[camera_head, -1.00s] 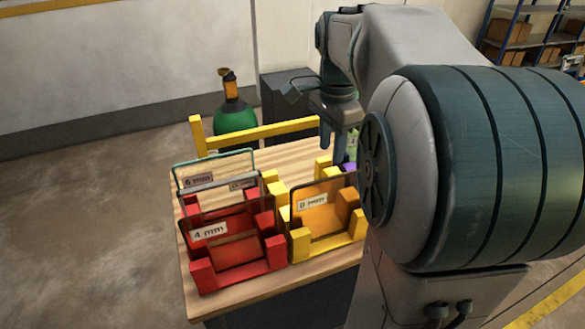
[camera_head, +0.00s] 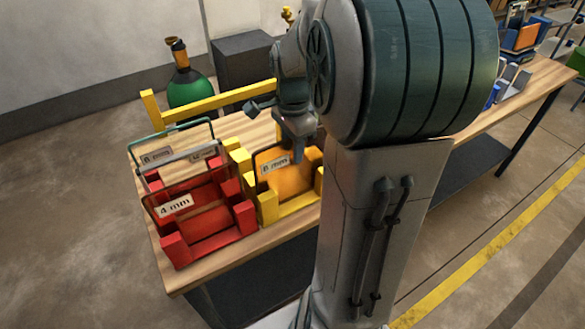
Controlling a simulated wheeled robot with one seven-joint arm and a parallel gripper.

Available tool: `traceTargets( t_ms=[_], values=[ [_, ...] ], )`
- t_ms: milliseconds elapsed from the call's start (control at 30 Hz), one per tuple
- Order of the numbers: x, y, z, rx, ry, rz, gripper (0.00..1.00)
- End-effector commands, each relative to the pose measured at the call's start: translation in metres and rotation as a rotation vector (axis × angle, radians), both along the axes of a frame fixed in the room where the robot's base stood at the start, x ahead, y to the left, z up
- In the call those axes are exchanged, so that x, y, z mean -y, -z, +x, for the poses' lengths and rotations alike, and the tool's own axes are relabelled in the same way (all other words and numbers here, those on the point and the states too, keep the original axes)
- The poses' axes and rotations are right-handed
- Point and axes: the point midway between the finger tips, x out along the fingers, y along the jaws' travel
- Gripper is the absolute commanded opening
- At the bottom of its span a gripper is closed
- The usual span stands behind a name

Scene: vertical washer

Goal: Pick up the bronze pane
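A dark-rimmed, amber-tinted pane (camera_head: 282,186) stands in the yellow rack (camera_head: 268,210) on the wooden-topped table. It looks like the bronze pane and has a white thickness label, hard to read, on its upper left. My gripper (camera_head: 298,158) points down at the upper right of this pane, over or just behind its top edge. I cannot tell whether it touches the pane. The finger gap is not clear, and my arm hides the right side of the rack.
A red rack (camera_head: 177,253) to the left holds a dark-rimmed pane labelled 4 mm, with more panes behind it. A yellow rail (camera_head: 215,104) runs along the table's back. A green bottle (camera_head: 190,88) stands behind.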

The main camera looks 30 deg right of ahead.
Motion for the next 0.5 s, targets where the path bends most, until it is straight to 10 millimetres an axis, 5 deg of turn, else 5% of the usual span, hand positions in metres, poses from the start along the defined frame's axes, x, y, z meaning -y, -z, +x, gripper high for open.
traceTargets(
  t_ms=[367, 500],
  values=[
    [0.000, 0.018, 0.000, 0.001, 0.000, 0.000, 0.33],
    [0.000, 0.018, 0.000, 0.001, 0.000, 0.000, 0.02]
  ],
)
